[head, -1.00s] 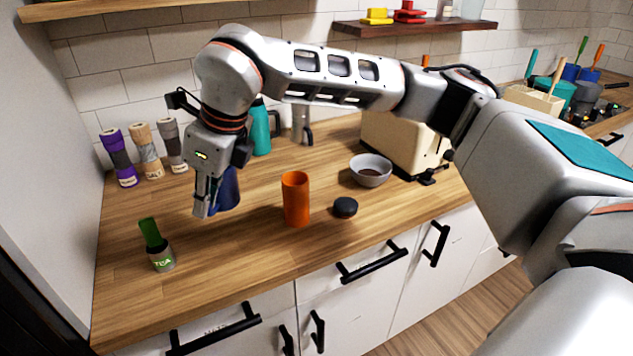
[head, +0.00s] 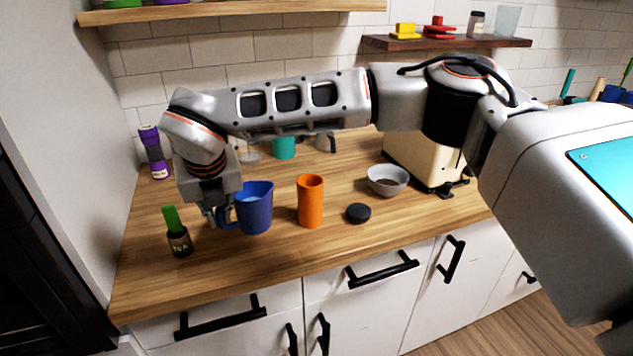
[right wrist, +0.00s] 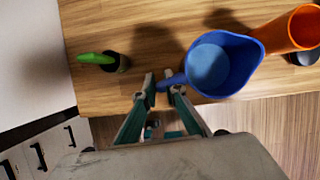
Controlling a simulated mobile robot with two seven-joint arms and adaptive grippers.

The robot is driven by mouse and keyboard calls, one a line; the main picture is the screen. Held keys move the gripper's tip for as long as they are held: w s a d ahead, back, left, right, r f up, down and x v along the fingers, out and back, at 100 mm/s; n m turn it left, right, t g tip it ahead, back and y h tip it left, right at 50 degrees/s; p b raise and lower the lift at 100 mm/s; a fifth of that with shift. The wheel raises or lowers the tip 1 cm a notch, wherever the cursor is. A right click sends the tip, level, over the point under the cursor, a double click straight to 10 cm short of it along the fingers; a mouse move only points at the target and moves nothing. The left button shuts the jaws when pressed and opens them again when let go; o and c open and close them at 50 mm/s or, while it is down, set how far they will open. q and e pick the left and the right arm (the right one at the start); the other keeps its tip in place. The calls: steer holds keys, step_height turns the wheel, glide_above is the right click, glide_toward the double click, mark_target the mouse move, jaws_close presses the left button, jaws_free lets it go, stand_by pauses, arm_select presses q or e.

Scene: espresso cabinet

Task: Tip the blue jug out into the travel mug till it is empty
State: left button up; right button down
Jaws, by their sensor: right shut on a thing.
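The blue jug (head: 257,208) is upright, just left of the orange travel mug (head: 310,203). My right gripper (head: 226,222) is shut on the jug's handle, on its left side. In the right wrist view the gripper (right wrist: 164,86) grips the handle, and the jug (right wrist: 222,64) shows a lighter blue surface inside. The travel mug (right wrist: 296,28) stands upright and open beside the jug's spout side. I cannot tell whether the jug's base touches the counter. My left gripper is not in view.
A black lid (head: 358,213) lies right of the mug, with a grey bowl (head: 388,180) behind it. A green-topped tea jar (head: 179,238) stands left of the gripper. A cream toaster (head: 424,163) is at the back right. The wooden counter's front strip is clear.

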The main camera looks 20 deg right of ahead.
steer(key=shift+w+r, duration=0.1)
arm_select(q)
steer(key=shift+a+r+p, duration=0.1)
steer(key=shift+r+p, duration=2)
steer(key=shift+p, duration=0.15)
arm_select(e)
steer(key=w+d+r+m+g+y, duration=0.2)
steer(key=d+r+y, duration=0.7)
steer(key=r+y, duration=0.1)
steer(key=shift+w+d+r, duration=0.15)
steer(key=shift+w+r, duration=0.25)
steer(key=shift+r, duration=0.2)
